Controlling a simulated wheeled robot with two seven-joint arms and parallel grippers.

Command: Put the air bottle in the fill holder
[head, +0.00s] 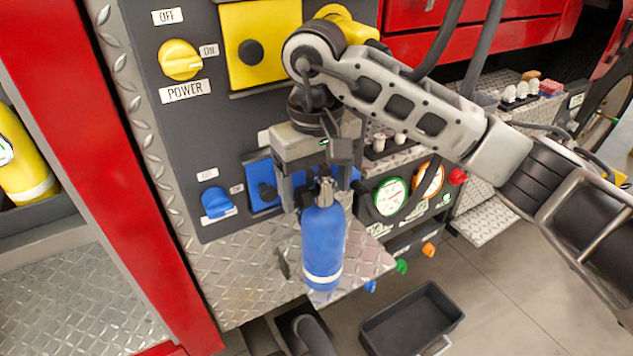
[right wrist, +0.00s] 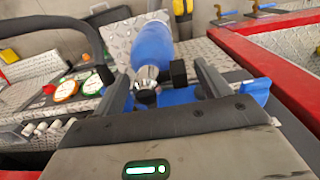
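The blue air bottle (head: 322,245), with a white band near its base and a metal valve on top, is upright in front of the pump panel. The right wrist view shows its blue body (right wrist: 153,45) and its metal neck with a black knob. My right gripper (head: 318,180) is over the valve from above. Its fingers (right wrist: 165,88) stand apart on either side of the valve, with gaps visible. I cannot tell whether the bottle rests on the metal ledge (head: 365,268). I cannot clearly make out the fill holder. My left gripper is not in view.
The panel carries a yellow power knob (head: 180,60), a blue knob (head: 216,203) and a green-rimmed gauge (head: 390,197). A yellow cylinder (head: 22,160) is in the left compartment. A black bin (head: 411,318) is on the floor. Clear floor (head: 510,290) shows at the lower right.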

